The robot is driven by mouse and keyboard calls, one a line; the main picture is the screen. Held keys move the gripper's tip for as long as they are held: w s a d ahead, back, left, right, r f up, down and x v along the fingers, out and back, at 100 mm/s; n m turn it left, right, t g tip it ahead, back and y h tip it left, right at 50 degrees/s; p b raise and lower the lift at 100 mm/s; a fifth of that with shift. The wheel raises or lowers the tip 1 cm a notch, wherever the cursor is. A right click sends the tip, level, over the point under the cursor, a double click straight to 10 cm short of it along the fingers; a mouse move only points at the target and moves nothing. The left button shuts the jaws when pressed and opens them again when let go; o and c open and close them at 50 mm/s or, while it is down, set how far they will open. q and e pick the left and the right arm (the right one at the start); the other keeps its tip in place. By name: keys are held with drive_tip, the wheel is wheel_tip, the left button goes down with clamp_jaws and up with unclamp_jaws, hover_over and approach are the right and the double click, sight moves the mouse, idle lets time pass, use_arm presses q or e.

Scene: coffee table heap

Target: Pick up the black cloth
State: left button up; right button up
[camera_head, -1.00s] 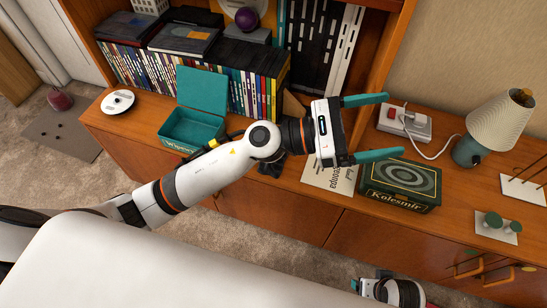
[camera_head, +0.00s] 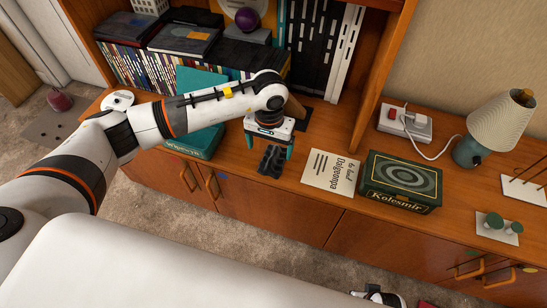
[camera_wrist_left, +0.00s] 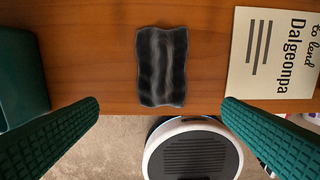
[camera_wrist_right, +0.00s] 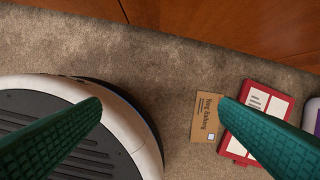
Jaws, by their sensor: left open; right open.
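The black cloth (camera_head: 271,161) lies crumpled on the wooden cabinet top near its front edge. In the left wrist view the cloth (camera_wrist_left: 162,66) shows whole, as a dark wavy rectangle between and beyond the fingers. My left gripper (camera_head: 269,145) points down above the cloth, open and empty, its teal fingers apart. Its fingertips (camera_wrist_left: 162,104) stand either side of the cloth in the left wrist view, not touching it. My right gripper (camera_wrist_right: 160,104) is open and empty over the carpet, away from the cabinet top.
A paper sheet (camera_head: 331,172) and a green Kolesmir box (camera_head: 401,181) lie right of the cloth. A teal tin (camera_head: 196,138) stands left, partly hidden by my left arm. A brown envelope (camera_wrist_right: 207,117) and a red-and-white item (camera_wrist_right: 262,113) lie on the carpet.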

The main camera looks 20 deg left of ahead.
use_arm(q)
drive_tip(key=f, duration=0.7)
drive_tip(key=shift+w+d+b, duration=0.1)
drive_tip(key=shift+w+b, duration=0.2)
drive_tip(key=shift+f, duration=0.2)
drive_tip(key=c, duration=1.1)
drive_tip(key=shift+w+r, duration=0.1)
drive_tip(key=shift+r, duration=0.3)
drive_tip(key=shift+c, duration=0.2)
wheel_tip(320, 180, up, 9)
drive_tip(key=shift+f+p, duration=0.2)
drive_tip(key=shift+p, duration=0.3)
drive_tip(key=shift+r, duration=0.65)
wheel_tip(320, 180, up, 12)
hover_over(271, 157)
drive_tip(key=s+a, duration=0.4)
drive_tip(key=s, duration=0.1)
drive_tip(key=s+r+p, duration=0.7)
drive_tip(key=r+p, duration=0.5)
drive_tip(key=p, duration=0.4)
drive_tip(key=shift+s+r, duration=0.25)
drive_tip(key=shift+r, duration=0.05)
use_arm(e)
drive_tip(key=s+d+f+g, duration=0.1)
drive_tip(key=s+d, duration=0.2)
drive_tip(key=s, duration=1.4)
drive_tip(key=shift+f, duration=0.2)
